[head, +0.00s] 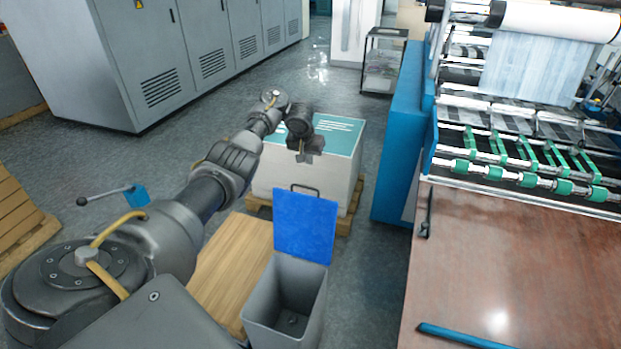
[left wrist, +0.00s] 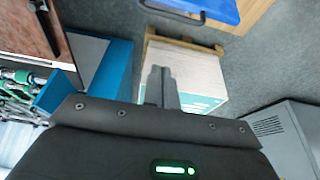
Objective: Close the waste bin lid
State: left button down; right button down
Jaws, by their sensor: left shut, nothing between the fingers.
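The grey waste bin (head: 262,322) stands at the lower middle of the head view. Its blue lid (head: 305,226) stands up, open, at the bin's far edge, with a dark handle (head: 306,188) at its top. The bin's inside shows, with a small thing at the bottom. My left gripper (head: 309,158) is shut and empty, above and beyond the lid and apart from it, in front of the white stack. In the left wrist view my shut fingers (left wrist: 162,74) point toward the lid (left wrist: 212,9), which shows at the top edge. My right gripper is not in view.
A white stack with a green top (head: 338,138) sits on a pallet behind the bin. A wooden board (head: 228,265) lies left of the bin. A reddish table (head: 500,260) and the blue-sided roll machine (head: 398,150) stand at right. Grey cabinets (head: 150,60) line the back left.

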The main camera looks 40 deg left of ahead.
pick_arm(q)
notch_tip(320, 180, down, 9)
jog(key=p, duration=0.2)
jog(key=shift+s, duration=0.25)
dwell(0.4)
jog(key=shift+d, duration=0.15)
